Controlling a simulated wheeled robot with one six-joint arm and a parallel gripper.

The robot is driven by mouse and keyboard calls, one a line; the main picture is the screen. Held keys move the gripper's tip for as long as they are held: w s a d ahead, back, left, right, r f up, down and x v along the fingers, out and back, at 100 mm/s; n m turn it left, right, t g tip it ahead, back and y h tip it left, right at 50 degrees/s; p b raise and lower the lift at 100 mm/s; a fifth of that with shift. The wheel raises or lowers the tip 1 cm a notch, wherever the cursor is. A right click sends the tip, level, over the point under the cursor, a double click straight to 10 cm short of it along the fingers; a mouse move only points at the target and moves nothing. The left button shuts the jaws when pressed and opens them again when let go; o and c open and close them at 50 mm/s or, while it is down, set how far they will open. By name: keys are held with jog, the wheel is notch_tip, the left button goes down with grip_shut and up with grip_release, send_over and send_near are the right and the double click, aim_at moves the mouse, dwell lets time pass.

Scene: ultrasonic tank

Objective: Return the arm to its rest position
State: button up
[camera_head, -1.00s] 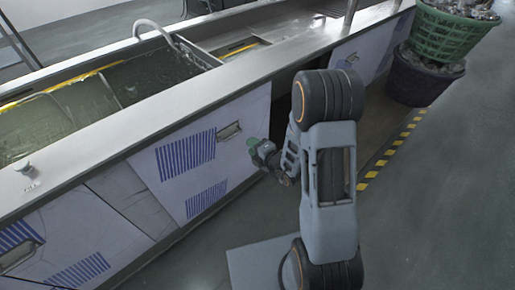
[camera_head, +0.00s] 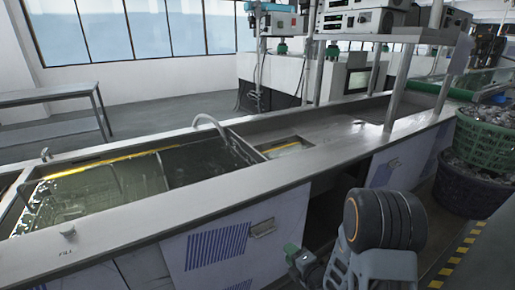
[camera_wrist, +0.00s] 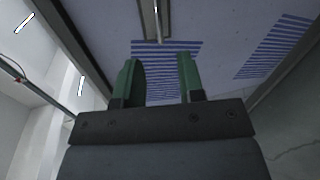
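My arm (camera_head: 383,225) is folded in the lower right of the head view, close to the front of the tank bench. My gripper (camera_head: 292,250) is small there, with a green tip beside the bench's front panel. In the wrist view my gripper (camera_wrist: 158,62) shows two green fingers spread apart with nothing between them. Behind the fingers is a pale panel (camera_wrist: 222,32) with blue stripes. The lower part of my arm is cut off by the head view's bottom edge.
The long steel bench (camera_head: 120,228) holds a tank of murky liquid (camera_head: 95,195) and a curved pipe (camera_head: 208,122). A green basket (camera_head: 484,143) sits on a dark basket (camera_head: 470,190) at right. Yellow-black floor tape (camera_head: 455,258) runs alongside my arm.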

jog(key=s+a+r+n+g+y+p, duration=0.15)
jog(key=s+a+n+g, duration=0.35)
jog(key=n, duration=0.7)
jog(key=s+a+r+n+g+y+p, duration=0.1)
jog(key=s+a+r+n+g+y, duration=0.15)
jog(key=s+n+g, duration=0.65)
jog(key=s+d+r+n+g+h+p, duration=0.1)
jog(key=d+r+n+h+p, duration=0.15)
jog(key=n, duration=0.55)
jog(key=s+d+r+n+h+p, duration=0.15)
jog(key=r+n, duration=0.25)
jog(key=n, duration=0.4)
jog(key=d+r+n+t+h+p, duration=0.2)
jog(key=r+n+p, duration=0.3)
jog(key=r, duration=0.5)
jog(key=d+r+n+t+h+p, duration=0.2)
jog(key=d+r+n+h+p, duration=0.2)
jog(key=r, duration=0.7)
jog(key=shift+w+d+r+n+t+h+p, duration=0.15)
jog(key=shift+w+d+n+t+h+p, duration=0.2)
jog(key=shift+n+h+p, duration=0.35)
jog(key=shift+s+a, duration=0.1)
jog(key=shift+s, duration=0.05)
